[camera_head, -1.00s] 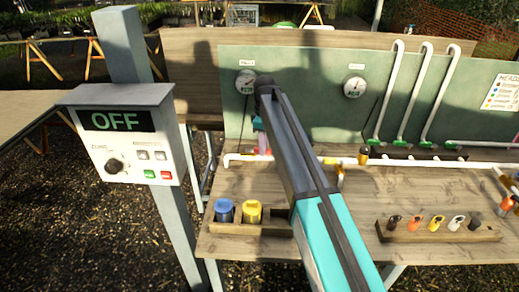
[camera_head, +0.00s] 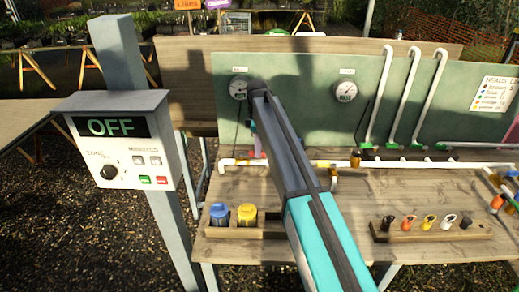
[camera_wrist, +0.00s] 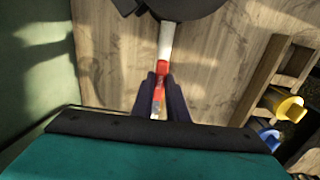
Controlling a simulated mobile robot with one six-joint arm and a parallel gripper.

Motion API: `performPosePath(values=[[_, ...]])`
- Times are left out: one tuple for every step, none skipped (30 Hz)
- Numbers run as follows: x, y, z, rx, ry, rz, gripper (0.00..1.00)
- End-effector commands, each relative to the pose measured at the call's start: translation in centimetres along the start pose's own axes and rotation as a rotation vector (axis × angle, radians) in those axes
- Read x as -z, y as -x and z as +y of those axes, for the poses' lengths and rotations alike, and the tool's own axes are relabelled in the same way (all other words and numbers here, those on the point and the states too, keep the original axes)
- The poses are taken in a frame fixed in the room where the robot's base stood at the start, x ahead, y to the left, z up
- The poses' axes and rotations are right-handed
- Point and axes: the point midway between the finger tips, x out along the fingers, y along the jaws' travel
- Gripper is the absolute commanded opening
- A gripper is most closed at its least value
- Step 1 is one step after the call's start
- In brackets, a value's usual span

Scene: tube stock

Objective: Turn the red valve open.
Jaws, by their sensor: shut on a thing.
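The red valve (camera_wrist: 162,68) shows in the wrist view as a red piece in line with a white pipe (camera_wrist: 167,40). My gripper (camera_wrist: 161,84) has its two dark fingers on either side of the red piece, closed on it. Part of the red is hidden between the fingers. In the head view a small reddish piece shows just left of my arm, above the left end of the white pipe (camera_head: 228,162). My arm hides most of that spot and the fingertips there.
A control box (camera_head: 120,140) reading OFF stands on a post at left. Blue (camera_head: 219,214) and yellow (camera_head: 247,214) caps sit in a wooden tray at the bench front. Two gauges (camera_head: 238,88) (camera_head: 345,93) hang on the green panel. A tag rack (camera_head: 430,231) lies at right.

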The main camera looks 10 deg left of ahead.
Motion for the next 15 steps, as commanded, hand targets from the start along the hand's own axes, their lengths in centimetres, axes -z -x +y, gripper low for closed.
performPosePath(values=[[0.22, 0.29, 0.32, -0.01, 0.004, 0.006, 0.0], [0.2, 0.3, 0.32, -0.01, 0.004, 0.007, 0.0], [0.18, 0.29, 0.32, -0.01, 0.004, 0.007, 0.19], [0.16, 0.29, 0.31, -0.009, 0.004, 0.007, 0.24], [0.14, 0.27, 0.3, -0.009, 0.003, 0.006, 0.29], [0.11, 0.25, 0.27, -0.008, 0.003, 0.006, 0.33], [0.09, 0.22, 0.26, -0.007, 0.002, 0.006, 0.33], [0.07, 0.2, 0.24, -0.007, 0.002, 0.005, 0.33], [0.04, 0.18, 0.22, -0.006, 0.002, 0.005, 0.33], [0.02, 0.17, 0.21, -0.006, 0.001, 0.005, 0.33], [0.01, 0.15, 0.2, -0.005, 0.001, 0.005, 0.33], [-0.01, 0.14, 0.18, -0.005, 0.001, 0.004, 0.33], [-0.02, 0.13, 0.18, -0.005, 0.001, 0.004, 0.33], [-0.02, 0.13, 0.17, -0.004, 0.001, 0.004, 0.33], [-0.02, 0.14, 0.16, -0.004, 0.0, 0.004, 0.33]])
